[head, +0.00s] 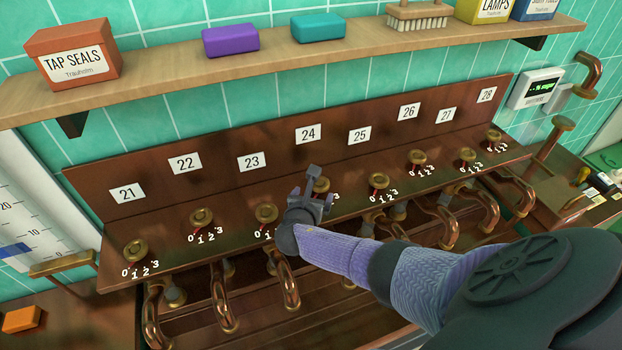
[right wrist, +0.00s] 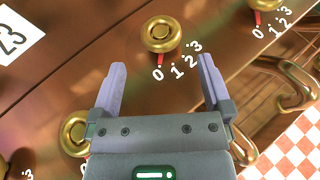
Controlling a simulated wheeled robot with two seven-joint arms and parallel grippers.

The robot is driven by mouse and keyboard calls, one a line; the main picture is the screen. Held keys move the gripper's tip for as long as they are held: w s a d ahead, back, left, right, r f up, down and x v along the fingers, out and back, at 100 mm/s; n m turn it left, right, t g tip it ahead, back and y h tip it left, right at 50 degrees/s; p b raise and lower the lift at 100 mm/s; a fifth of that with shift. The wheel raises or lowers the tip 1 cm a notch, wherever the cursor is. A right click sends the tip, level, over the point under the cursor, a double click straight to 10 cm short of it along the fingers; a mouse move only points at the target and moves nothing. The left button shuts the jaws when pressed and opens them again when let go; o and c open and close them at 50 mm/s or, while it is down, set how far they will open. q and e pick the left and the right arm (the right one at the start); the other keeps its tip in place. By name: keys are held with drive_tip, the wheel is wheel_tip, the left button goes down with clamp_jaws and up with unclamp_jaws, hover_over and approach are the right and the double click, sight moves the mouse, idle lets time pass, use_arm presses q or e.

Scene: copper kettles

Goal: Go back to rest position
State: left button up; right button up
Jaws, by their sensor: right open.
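My right gripper (head: 311,195) is over the tap panel in the head view, at the brass knob (head: 321,185) below plate 24 (head: 308,134), partly covering it and its dial. In the right wrist view the gripper (right wrist: 161,66) is open, with nothing between its two fingers. A round brass knob (right wrist: 161,34) lies just beyond the fingertips, apart from them; its red pointer is at 0. Another knob (right wrist: 76,130) is partly hidden beside the left finger. My left gripper is in neither view.
A wooden shelf (head: 180,78) above holds a tap seals box (head: 73,52), a purple block (head: 230,40), a teal block (head: 318,27) and a brush (head: 417,15). Copper pipes (head: 222,300) stick out below the panel. An orange block (head: 21,319) lies at lower left.

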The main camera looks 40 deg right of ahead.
drive_tip(key=shift+v, duration=1.35)
